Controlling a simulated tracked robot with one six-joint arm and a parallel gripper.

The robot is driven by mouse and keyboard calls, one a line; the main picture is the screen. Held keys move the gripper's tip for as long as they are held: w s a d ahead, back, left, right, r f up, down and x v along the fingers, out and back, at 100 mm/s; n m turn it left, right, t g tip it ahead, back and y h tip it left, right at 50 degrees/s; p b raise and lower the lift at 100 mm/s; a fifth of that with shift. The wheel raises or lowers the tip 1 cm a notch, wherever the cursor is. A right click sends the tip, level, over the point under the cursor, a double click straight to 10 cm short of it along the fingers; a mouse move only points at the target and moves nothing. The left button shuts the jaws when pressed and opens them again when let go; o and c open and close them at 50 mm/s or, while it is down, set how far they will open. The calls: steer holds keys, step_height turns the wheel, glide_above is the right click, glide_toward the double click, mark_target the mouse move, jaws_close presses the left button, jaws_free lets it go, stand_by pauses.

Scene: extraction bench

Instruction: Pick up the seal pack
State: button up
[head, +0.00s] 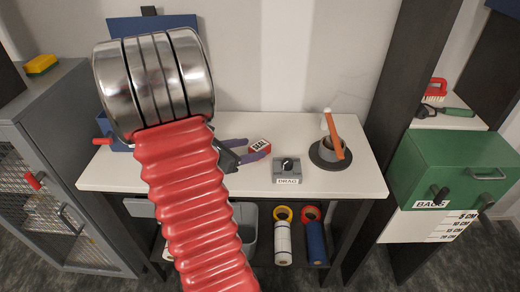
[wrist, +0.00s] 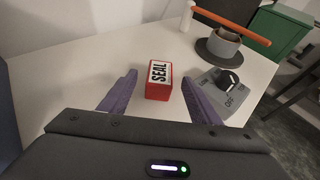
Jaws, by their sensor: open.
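The seal pack (wrist: 158,80) is a small red box with a white top marked SEAL, lying on the white bench. In the wrist view it sits ahead of and between the two purple fingers of my gripper (wrist: 160,94), with a gap on each side. My gripper is open and does not touch it. In the head view the seal pack (head: 260,146) is at the middle of the bench, just right of my gripper (head: 245,150). My red arm hides much of the bench's left part and part of the gripper there.
A grey dial box (head: 287,171) stands right of the pack. Behind it is a dark round base with a grey cup (head: 331,149) and an orange bar (head: 335,133). A green BAGS cabinet (head: 450,168) stands far right. The front right of the bench (head: 345,184) is clear.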

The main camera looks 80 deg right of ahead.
mark_target(257, 147)
steer(key=shift+x, duration=2.55)
steer(key=shift+c, duration=0.6)
steer(key=c, duration=1.1)
steer(key=shift+c, duration=0.2)
steer(key=shift+r, duration=5.05)
